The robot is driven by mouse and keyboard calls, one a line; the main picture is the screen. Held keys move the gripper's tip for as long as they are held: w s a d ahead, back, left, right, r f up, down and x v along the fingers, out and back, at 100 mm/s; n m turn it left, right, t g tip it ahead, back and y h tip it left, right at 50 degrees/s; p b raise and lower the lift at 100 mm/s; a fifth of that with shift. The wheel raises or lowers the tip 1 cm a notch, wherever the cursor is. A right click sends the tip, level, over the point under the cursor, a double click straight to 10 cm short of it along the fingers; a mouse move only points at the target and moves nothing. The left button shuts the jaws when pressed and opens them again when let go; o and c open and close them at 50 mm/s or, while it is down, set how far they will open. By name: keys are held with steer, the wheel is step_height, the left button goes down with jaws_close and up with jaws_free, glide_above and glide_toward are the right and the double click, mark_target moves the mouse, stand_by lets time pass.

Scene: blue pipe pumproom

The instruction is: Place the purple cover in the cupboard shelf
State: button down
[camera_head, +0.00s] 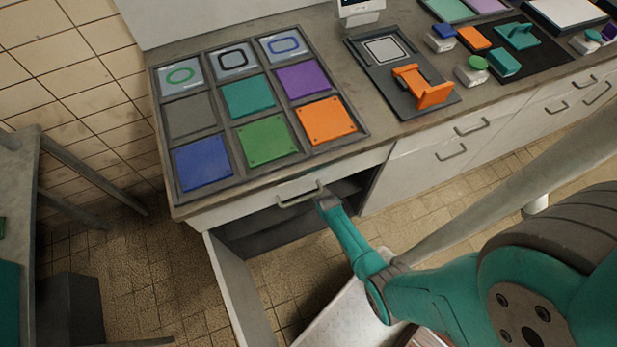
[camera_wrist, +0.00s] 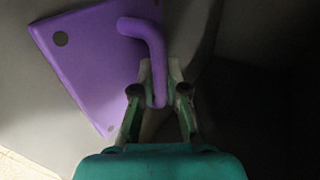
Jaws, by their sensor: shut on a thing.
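The purple cover (camera_wrist: 95,60) is a flat plate with a bent handle (camera_wrist: 150,45) and dark round corner holes. It shows in the wrist view, tilted, against a grey surface; I cannot tell whether it touches it. My gripper (camera_wrist: 160,88) is shut on the lower end of the handle. In the head view the cupboard (camera_head: 275,240) under the counter is open, its door (camera_head: 240,290) swung outward. My arm reaches into the opening, and the counter hides my gripper and the held cover there. The shelf itself is mostly in shadow.
A tray (camera_head: 153,125) of coloured square plates, one of them purple (camera_head: 303,80), lies on the counter above. An orange bracket (camera_head: 425,87) on a dark board stands to its right. A grey table (camera_head: 30,170) is at the left. Tiled floor (camera_head: 130,260) lies open between.

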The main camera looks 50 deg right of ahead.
steer(key=c, duration=1.2)
jaws_free()
steer(key=shift+f, duration=0.1)
steer(key=v, duration=1.2)
steer(key=s+a+r+n+t+y, duration=0.2)
steer(key=s+a+r+n+t, duration=0.1)
steer(key=s+a+r+n, duration=1.1)
steer(key=s+a+r+n+y, duration=0.1)
steer(key=s+r+n, duration=0.3)
steer(key=r, duration=0.8)
steer(key=s+a+r+n+t+y, duration=0.1)
steer(key=s+r+n, duration=0.3)
steer(key=s+r, duration=0.4)
step_height(320, 180, up, 4)
steer(key=shift+s+a+n+t+y, duration=0.3)
steer(key=shift+s+a+n, duration=0.1)
steer(key=shift+a, duration=0.4)
